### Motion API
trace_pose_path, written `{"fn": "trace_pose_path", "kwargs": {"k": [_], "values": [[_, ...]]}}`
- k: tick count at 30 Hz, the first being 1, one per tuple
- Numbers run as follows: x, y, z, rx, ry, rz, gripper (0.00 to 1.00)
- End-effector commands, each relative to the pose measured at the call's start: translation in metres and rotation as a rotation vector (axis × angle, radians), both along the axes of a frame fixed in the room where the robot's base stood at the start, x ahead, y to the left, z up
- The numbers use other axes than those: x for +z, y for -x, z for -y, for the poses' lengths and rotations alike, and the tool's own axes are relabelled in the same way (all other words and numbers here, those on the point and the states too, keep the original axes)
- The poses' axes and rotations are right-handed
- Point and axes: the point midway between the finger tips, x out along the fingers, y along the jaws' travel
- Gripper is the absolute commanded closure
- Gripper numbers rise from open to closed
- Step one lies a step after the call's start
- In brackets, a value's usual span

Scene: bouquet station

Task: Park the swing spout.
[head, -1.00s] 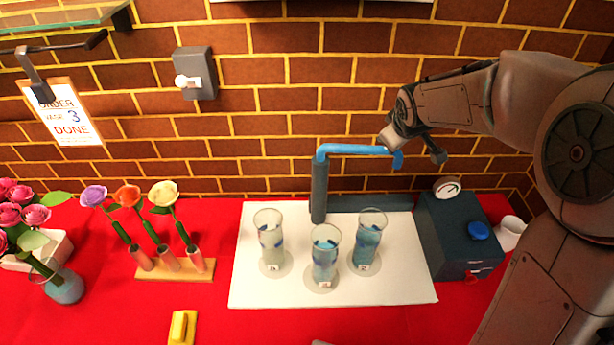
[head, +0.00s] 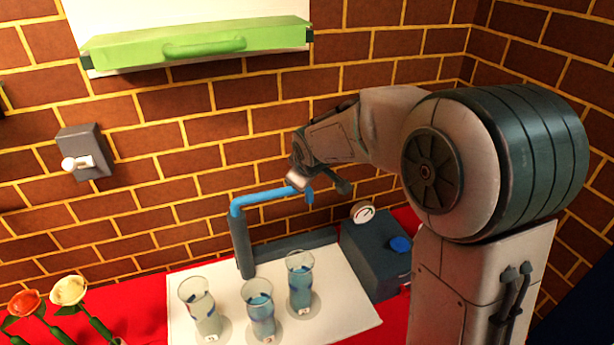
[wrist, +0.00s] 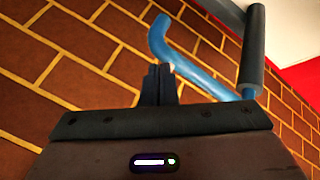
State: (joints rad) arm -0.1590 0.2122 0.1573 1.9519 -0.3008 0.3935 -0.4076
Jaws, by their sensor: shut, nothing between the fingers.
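The swing spout is a blue tube (head: 262,196) on top of a dark upright post (head: 241,247). In the head view it reaches out to the right and ends in a short downturned tip. My gripper (head: 297,181) is at the spout's outer end, close above or against it. In the wrist view the fingers (wrist: 159,72) are together with nothing between them, and the blue spout (wrist: 190,70) runs just beyond them to the dark post (wrist: 252,50). I cannot tell whether the fingers touch the spout.
Several glass vases with bluish or pale contents, including one (head: 300,285), stand on the white mat (head: 345,315) below the spout. A dark box (head: 372,262) with a gauge and blue knob stands right. A green-fronted shelf (head: 200,45) and a switch box (head: 85,152) are on the brick wall.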

Motion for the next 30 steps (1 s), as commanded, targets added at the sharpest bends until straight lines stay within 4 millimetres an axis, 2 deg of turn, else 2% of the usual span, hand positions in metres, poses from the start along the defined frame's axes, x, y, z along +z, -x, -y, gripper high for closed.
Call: {"fn": "trace_pose_path", "kwargs": {"k": [6,9,16,24,26,29,30], "values": [[0.009,0.023,0.020,-0.005,0.000,0.004,1.00],[0.031,0.027,0.033,-0.007,-0.001,0.007,1.00],[0.068,0.040,0.049,0.008,-0.001,0.005,1.00],[0.086,0.047,0.063,0.004,-0.001,0.000,1.00],[0.087,0.057,0.068,-0.027,-0.012,-0.013,1.00],[0.084,0.086,0.081,-0.121,-0.046,-0.051,1.00],[0.082,0.102,0.088,-0.176,-0.065,-0.070,1.00]]}}
